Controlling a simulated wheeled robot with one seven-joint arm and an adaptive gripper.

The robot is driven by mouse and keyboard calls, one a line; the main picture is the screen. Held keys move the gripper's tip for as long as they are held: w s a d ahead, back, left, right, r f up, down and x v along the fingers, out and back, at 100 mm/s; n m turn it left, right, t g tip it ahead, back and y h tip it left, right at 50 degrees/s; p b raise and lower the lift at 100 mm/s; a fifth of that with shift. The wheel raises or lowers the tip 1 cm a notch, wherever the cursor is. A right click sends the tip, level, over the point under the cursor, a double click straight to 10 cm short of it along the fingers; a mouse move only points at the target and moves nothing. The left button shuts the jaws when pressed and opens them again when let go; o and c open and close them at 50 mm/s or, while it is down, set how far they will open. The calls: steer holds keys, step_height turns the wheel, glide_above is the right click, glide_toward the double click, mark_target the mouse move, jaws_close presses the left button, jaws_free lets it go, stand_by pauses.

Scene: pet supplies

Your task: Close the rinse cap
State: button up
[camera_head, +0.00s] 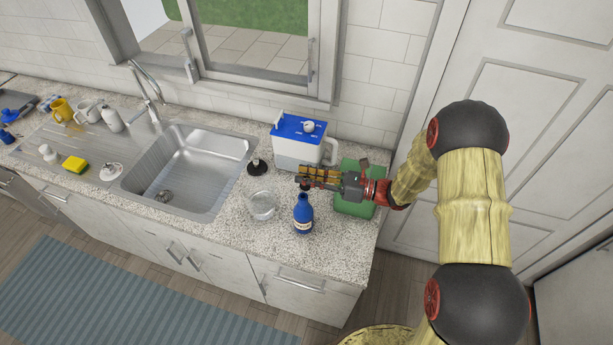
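A blue bottle (303,216) with a light label stands upright near the counter's front edge. Whether the cap is open or shut is too small to tell.
A white jug-like container with a blue lid (300,127) stands behind my gripper. A clear bowl (262,205) and a dark-based plunger-like item (258,166) stand left of the bottle. A green container (357,207) is under my wrist. The sink (190,168) lies further left.

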steer(key=shift+c, duration=0.8)
steer(key=c, duration=0.4)
jaws_close()
